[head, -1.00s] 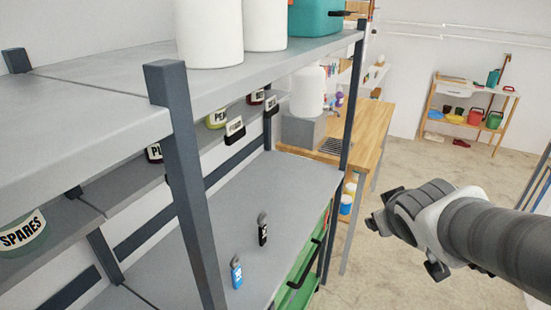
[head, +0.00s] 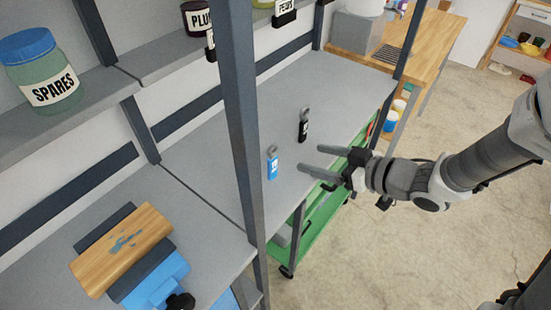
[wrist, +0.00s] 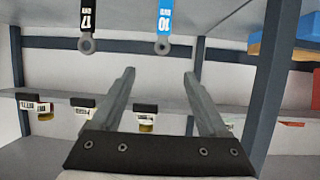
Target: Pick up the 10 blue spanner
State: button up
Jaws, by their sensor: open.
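The blue spanner (head: 272,163) is on the grey bench surface (head: 225,160), left of my gripper in the head view. In the wrist view this blue spanner (wrist: 164,18), marked 10, shows at the top centre, past the fingertips, its ring end downward in the picture. My gripper (head: 311,160) is at the bench's front edge, open and empty, its fingers pointing toward the bench. In the wrist view my gripper (wrist: 159,72) has its two fingers spread, with a clear gap to the spanner.
A black spanner (head: 303,125), marked 17 in the wrist view (wrist: 86,20), is close behind the blue one. A dark upright post (head: 241,110) stands left of them. A vise with wooden block (head: 122,250) is at lower left. A green cart (head: 312,225) is below.

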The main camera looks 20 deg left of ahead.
aim_at(274, 150)
jog(key=b+x, duration=0.1)
jog(key=x, duration=0.7)
jog(key=shift+w+a+f, duration=0.1)
jog(key=shift+a+f, duration=0.15)
jog(key=shift+a, duration=0.05)
jog(key=shift+b+x, duration=0.6)
jog(key=shift+x, duration=2.05)
jog(key=shift+s, duration=0.25)
grip_shut()
